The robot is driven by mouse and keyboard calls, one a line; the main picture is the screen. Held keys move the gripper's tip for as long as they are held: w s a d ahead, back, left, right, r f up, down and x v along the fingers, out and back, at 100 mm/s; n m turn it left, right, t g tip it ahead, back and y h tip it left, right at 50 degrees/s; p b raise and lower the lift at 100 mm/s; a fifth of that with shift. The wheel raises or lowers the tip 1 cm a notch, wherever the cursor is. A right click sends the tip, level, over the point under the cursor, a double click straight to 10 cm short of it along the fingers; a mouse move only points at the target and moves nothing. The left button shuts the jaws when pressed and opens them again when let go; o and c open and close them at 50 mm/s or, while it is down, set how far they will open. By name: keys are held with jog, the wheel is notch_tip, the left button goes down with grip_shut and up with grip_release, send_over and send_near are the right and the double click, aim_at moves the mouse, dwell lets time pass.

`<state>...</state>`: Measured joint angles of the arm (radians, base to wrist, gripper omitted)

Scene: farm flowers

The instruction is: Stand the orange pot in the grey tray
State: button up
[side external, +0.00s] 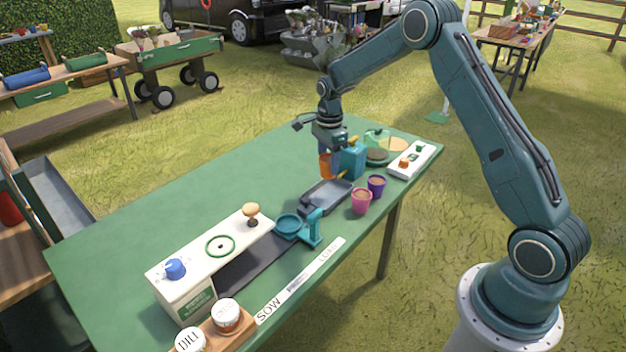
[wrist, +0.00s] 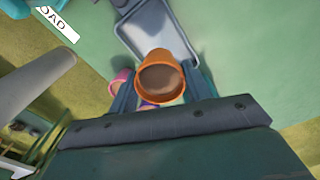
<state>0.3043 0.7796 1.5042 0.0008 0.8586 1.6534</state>
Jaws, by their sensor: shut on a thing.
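The orange pot (side external: 326,165) is held in my gripper (side external: 334,164) above the green table. In the wrist view the orange pot (wrist: 161,78) shows its open top and brown soil, between the two fingers of my gripper (wrist: 161,88). The fingers are shut on its sides. The grey tray (side external: 327,196) lies flat on the table and looks empty. In the wrist view the grey tray (wrist: 150,28) shows just past the pot, partly hidden by it. I cannot tell the exact height of the pot over the table.
A pink pot (side external: 361,202) and a purple pot (side external: 376,186) stand right of the tray. A teal scale-like stand (side external: 312,228) is close to its near end. A white panel (side external: 411,161) lies at the far right. The table's left middle (side external: 180,205) is clear.

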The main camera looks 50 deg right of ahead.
aim_at(328, 169)
jog(key=shift+f, duration=1.6)
jog(key=shift+f, duration=0.1)
jog(key=shift+f, duration=2.05)
jog(key=shift+f, duration=0.15)
jog(key=o, duration=1.1)
notch_tip(328, 169, up, 11)
jog(key=shift+r, duration=0.65)
